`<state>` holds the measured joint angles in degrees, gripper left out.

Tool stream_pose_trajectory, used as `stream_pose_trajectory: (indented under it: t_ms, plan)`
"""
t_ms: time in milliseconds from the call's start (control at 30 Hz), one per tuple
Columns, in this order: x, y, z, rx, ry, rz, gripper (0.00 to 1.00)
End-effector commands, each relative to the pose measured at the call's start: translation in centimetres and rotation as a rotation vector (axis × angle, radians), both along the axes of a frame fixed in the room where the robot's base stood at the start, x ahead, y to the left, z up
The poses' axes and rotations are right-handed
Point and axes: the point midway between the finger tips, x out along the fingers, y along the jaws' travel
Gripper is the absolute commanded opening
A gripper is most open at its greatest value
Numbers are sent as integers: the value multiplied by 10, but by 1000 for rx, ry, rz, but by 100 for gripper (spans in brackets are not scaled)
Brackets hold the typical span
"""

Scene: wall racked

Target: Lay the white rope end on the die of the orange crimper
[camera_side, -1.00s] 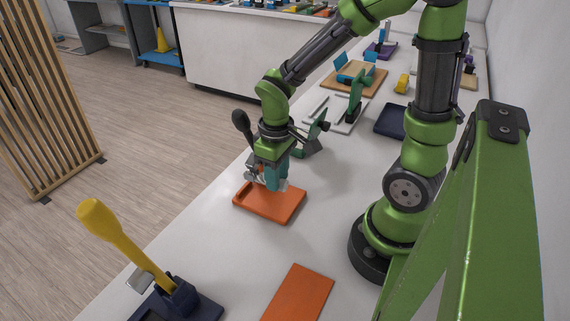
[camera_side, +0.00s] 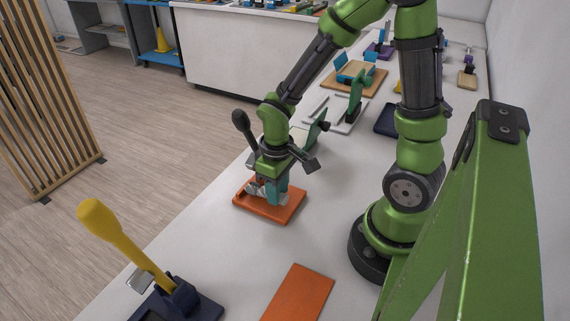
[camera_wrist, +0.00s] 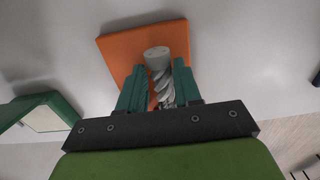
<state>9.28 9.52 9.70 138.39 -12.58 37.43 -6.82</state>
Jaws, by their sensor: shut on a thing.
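My gripper (camera_side: 271,190) has teal fingers, shut on the white rope end. The rope end (camera_wrist: 161,75) is a twisted pale strand with a smooth round tip, between the fingers in the wrist view. In the side view the pale rope (camera_side: 255,188) shows beside the fingers, low over the orange base of the crimper (camera_side: 283,214). The orange base also shows behind the rope tip in the wrist view (camera_wrist: 122,48). A dark-knobbed lever (camera_side: 240,120) rises behind the gripper, seemingly the crimper's. The die is hidden by my gripper; I cannot tell whether the rope touches it.
A navy tool with a yellow lever (camera_side: 125,240) stands at the front left. A flat orange plate (camera_side: 298,293) lies at the front. A green-armed tool on a pale base (camera_side: 350,112) and a navy tray (camera_side: 389,121) stand farther back. White tabletop is clear between them.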

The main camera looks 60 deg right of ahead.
Motion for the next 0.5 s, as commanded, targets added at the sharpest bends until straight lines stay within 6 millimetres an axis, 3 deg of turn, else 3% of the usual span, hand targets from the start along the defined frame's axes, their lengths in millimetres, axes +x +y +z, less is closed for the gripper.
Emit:
stream_pose_trajectory:
  t_ms: [500]
  plan:
    - [0, 0, -4, 0, 1, 0, 0]
